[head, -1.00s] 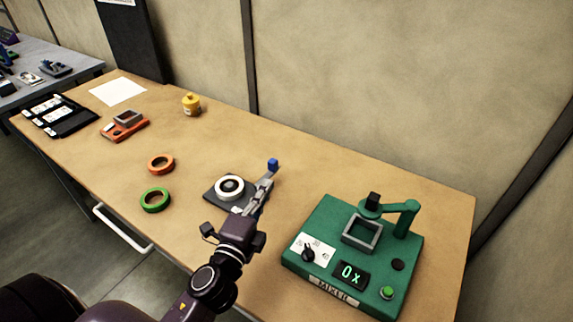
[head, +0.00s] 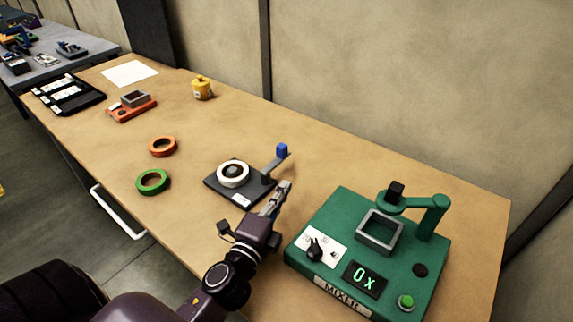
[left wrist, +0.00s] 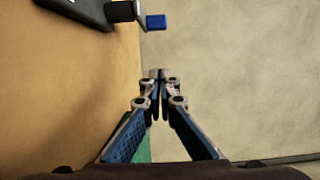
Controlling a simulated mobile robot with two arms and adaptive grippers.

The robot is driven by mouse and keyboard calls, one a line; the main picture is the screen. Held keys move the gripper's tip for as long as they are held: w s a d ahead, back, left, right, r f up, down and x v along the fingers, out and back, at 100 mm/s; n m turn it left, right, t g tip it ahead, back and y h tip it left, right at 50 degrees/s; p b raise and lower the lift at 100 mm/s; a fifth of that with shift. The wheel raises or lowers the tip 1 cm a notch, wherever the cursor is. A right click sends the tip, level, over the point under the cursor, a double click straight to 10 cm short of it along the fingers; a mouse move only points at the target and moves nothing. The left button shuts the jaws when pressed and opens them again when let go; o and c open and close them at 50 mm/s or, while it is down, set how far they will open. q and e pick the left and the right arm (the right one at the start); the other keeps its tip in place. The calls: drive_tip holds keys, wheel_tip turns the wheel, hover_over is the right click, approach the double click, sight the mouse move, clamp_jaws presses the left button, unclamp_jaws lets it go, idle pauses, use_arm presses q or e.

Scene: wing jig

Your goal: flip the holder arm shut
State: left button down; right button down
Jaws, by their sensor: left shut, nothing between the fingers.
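The holder is a dark plate (head: 217,189) with a white ring (head: 233,174) on it, near the middle of the table. Its grey holder arm (head: 271,167) sticks out to the right, away from the ring, and ends in a blue tip (head: 282,150). The arm stands open. In the left wrist view the blue tip (left wrist: 156,21) shows at the top, with part of the dark plate (left wrist: 80,9). My left gripper (head: 287,184) is shut and empty, just right of and in front of the holder arm, apart from it. My right gripper is not in view.
A green mixer (head: 335,213) stands close to the right of my left gripper. An orange ring (head: 162,146) and a green ring (head: 152,182) lie left of the holder. A yellow pot (head: 202,89) stands farther back. The table behind the holder is clear.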

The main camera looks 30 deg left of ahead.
use_arm(q)
drive_tip(key=shift+r, duration=0.1)
drive_tip(key=shift+w+r, duration=0.1)
drive_tip(key=shift+w, duration=0.35)
drive_tip(key=w+p, duration=0.1)
drive_tip(key=w, duration=0.5)
drive_tip(key=w+a+p, duration=0.1)
drive_tip(key=w, duration=0.2)
drive_tip(key=shift+w+p, duration=0.25)
drive_tip(key=shift+p, duration=0.1)
drive_tip(key=a, duration=0.2)
drive_tip(key=shift+a, duration=0.35)
drive_tip(key=shift+a+p, duration=0.3)
drive_tip(key=shift+a, duration=0.4)
drive_tip(key=shift+w+n+y+b, duration=0.2)
drive_tip(key=shift+n+y+b, duration=0.2)
drive_tip(key=shift+y, duration=0.3)
